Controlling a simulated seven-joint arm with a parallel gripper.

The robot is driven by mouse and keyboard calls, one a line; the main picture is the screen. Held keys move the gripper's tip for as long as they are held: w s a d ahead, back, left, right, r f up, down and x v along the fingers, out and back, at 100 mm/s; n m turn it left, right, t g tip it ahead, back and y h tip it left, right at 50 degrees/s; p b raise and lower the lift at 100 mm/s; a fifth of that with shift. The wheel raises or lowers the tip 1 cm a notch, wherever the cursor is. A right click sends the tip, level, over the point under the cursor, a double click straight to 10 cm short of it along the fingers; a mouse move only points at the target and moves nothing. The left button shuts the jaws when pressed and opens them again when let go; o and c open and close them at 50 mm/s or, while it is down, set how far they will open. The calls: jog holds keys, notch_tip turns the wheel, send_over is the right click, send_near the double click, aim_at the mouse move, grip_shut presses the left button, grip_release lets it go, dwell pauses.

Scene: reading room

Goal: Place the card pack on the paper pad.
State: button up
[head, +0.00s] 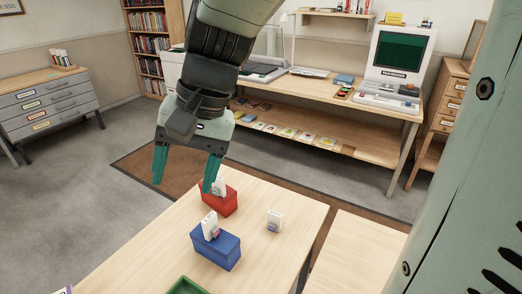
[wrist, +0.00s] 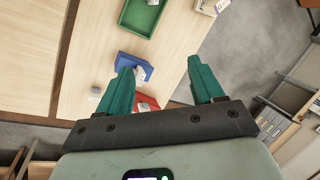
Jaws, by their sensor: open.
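My gripper (head: 184,183) is open and empty, above the far left edge of the wooden table. Its two teal fingers stand wide apart in the wrist view (wrist: 160,68). Other small white items stand at the red box (head: 218,201) and the blue box (head: 216,247); the wrist view shows the blue box (wrist: 128,59) too. I cannot tell which white item is the card pack. I cannot make out a paper pad for certain.
A green tray (head: 186,286) lies at the near edge of the head view, and in the wrist view (wrist: 127,24) it holds something white. Another white item (wrist: 208,6) is near the table edge. A second pale table (head: 350,262) stands at right.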

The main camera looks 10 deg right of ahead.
jog(key=s+d+r+n+t+h, duration=0.1)
jog(key=s+d+r+t+h, duration=0.3)
jog(key=s+d, duration=0.5)
jog(key=d+r+t, duration=0.1)
jog(key=d, duration=0.3)
jog(key=shift+s+r+t, duration=0.15)
jog(key=shift+r+t, duration=0.05)
jog(key=shift+t, duration=0.2)
